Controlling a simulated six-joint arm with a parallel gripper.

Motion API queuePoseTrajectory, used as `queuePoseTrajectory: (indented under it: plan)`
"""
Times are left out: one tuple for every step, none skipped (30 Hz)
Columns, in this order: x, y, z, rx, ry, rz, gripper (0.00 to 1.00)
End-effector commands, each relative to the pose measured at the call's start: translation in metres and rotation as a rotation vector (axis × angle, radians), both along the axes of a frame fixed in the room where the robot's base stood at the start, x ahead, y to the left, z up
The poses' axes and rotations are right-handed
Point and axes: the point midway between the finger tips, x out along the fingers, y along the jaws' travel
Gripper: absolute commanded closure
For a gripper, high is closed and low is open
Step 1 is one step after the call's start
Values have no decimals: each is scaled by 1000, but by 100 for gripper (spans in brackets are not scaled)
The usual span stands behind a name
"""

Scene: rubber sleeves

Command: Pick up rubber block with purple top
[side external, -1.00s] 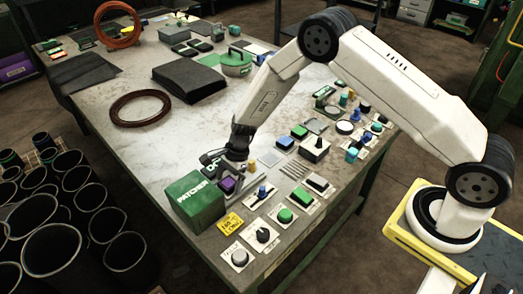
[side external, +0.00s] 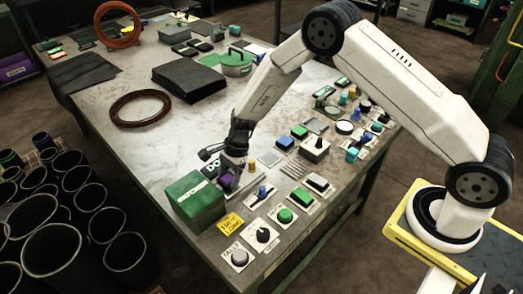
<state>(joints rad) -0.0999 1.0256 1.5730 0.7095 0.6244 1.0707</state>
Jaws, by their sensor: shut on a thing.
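The rubber block with the purple top (side external: 226,181) is on the worktable, just right of the green box. My gripper (side external: 231,172) reaches down over it from above and is shut on it. The gripper's fingers and wrist hide part of the block. I cannot tell whether the block still touches the table.
The green box (side external: 194,203) stands very close on the left. A yellow label (side external: 231,223) and several blocks and knobs on white cards lie in front and to the right, including a green block (side external: 285,216). A brown ring (side external: 140,107) and a black rubber stack (side external: 190,80) lie farther back.

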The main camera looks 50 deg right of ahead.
Motion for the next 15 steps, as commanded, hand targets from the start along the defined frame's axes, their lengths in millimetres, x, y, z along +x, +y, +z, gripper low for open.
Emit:
queuePoseTrajectory:
  plan:
    - [1,0,7,1,-2,0,99]
    - [0,0,10,0,-1,1,99]
    - [0,0,15,0,-2,1,99]
    - [-3,-1,18,0,0,2,99]
    - [-5,-1,20,0,1,1,99]
    - [-8,-2,24,0,0,1,99]
    - [-11,-2,28,0,0,0,99]
    - [-14,-3,31,0,0,0,99]
    - [-18,-4,35,0,0,-1,99]
    - [-20,-4,39,0,-1,-1,99]
    - [-23,-5,43,0,-1,0,99]
    - [-27,-5,48,0,-2,-1,99]
    - [-30,-6,51,0,-1,0,99]
    - [-33,-7,55,0,-2,-1,99]
    - [-38,-8,60,0,-1,0,99]
